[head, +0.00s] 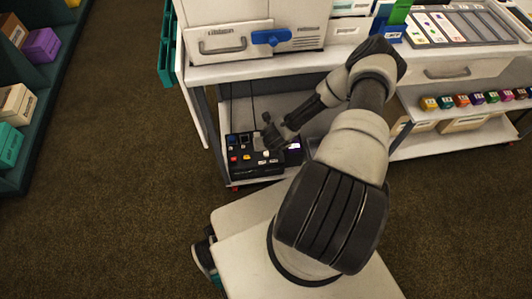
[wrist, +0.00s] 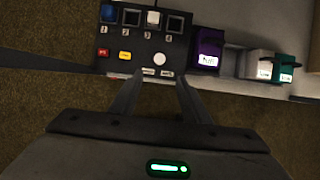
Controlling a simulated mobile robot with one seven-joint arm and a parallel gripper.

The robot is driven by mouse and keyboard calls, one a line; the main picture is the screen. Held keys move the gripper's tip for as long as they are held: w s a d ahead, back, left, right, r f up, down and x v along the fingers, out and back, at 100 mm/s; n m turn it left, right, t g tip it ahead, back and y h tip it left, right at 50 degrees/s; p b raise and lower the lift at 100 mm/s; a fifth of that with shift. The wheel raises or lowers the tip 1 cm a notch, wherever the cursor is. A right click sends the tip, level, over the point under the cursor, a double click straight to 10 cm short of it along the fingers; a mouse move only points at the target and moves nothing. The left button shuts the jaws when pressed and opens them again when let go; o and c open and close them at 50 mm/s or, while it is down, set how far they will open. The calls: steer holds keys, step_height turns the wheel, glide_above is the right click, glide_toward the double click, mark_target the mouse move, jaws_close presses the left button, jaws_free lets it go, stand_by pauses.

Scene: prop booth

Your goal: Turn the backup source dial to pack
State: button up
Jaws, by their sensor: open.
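A black control panel (head: 240,170) sits on the low shelf of the cart, and it also shows in the wrist view (wrist: 113,66). It carries a red button (wrist: 103,52), a yellow button (wrist: 125,55) and a round white control (wrist: 159,59), with two small white labels (wrist: 148,71) below it. I cannot tell whether the white control is the backup source dial, and no pointer or setting is readable. My gripper (wrist: 160,78) is open and empty over the panel's near edge, its fingers on either side of the labels. In the head view my gripper (head: 270,135) hides part of the panel.
A purple box (wrist: 208,48) stands right of the panel, with white (wrist: 260,64) and teal (wrist: 284,68) boxes beyond. The cart top (head: 240,70) overhangs the shelf. Open carpet (head: 120,130) lies to the left.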

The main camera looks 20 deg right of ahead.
mark_target(267, 153)
steer(key=b+x, duration=0.5)
steer(key=x, duration=0.9)
steer(key=shift+w+f, duration=0.1)
steer(key=shift+f, duration=0.25)
steer(key=c, duration=1)
steer(key=shift+d, duration=0.1)
steer(key=shift+c, duration=0.2)
